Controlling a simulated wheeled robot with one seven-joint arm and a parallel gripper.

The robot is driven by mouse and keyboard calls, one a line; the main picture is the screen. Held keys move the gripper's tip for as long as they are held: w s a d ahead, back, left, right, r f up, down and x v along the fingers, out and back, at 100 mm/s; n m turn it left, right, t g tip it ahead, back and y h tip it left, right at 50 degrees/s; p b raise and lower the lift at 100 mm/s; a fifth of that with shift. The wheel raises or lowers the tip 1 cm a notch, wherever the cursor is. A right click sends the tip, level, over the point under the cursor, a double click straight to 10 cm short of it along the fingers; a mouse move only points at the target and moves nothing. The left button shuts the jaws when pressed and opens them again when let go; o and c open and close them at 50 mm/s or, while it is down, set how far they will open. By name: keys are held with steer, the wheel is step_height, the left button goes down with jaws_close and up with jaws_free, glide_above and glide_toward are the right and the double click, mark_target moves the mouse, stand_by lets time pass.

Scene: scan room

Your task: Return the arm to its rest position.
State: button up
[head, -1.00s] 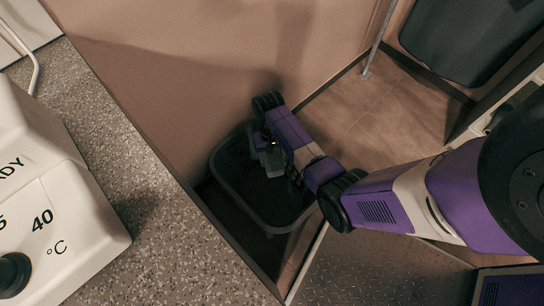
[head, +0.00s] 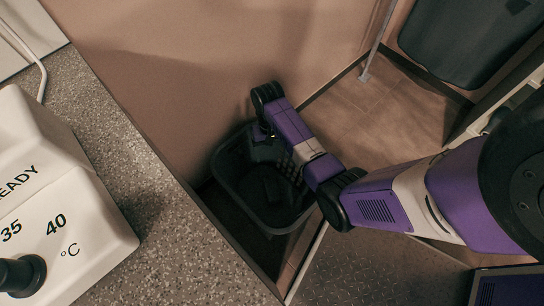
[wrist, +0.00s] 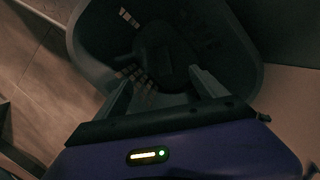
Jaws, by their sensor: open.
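My purple arm (head: 290,130) reaches from the right over a dark grey bin (head: 222,178) on the floor beside the counter. My gripper (wrist: 160,82) shows in the wrist view with its two grey fingers spread apart and nothing between them. It is above the bin, whose grey rim also shows in the wrist view (wrist: 88,75). A dark object (head: 271,188) lies inside the bin, apart from the fingers, and shows dimly in the wrist view (wrist: 163,48). In the head view my gripper is mostly lost behind the arm and in shadow.
A speckled counter (head: 150,220) on the left bears a white device (head: 65,205) with temperature marks and a black knob. A wall (head: 200,60) stands behind the bin. A thin metal post (head: 376,40) and a dark grey container (head: 460,45) are at upper right. Tiled floor between is clear.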

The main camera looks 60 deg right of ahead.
steer(key=shift+w+d+r+p, duration=0.1)
steer(key=shift+r+p, duration=0.1)
steer(key=shift+r, duration=0.6)
steer(key=shift+w+d+r+p, duration=0.1)
steer(key=shift+r+p, duration=0.05)
steer(key=shift+r, duration=0.65)
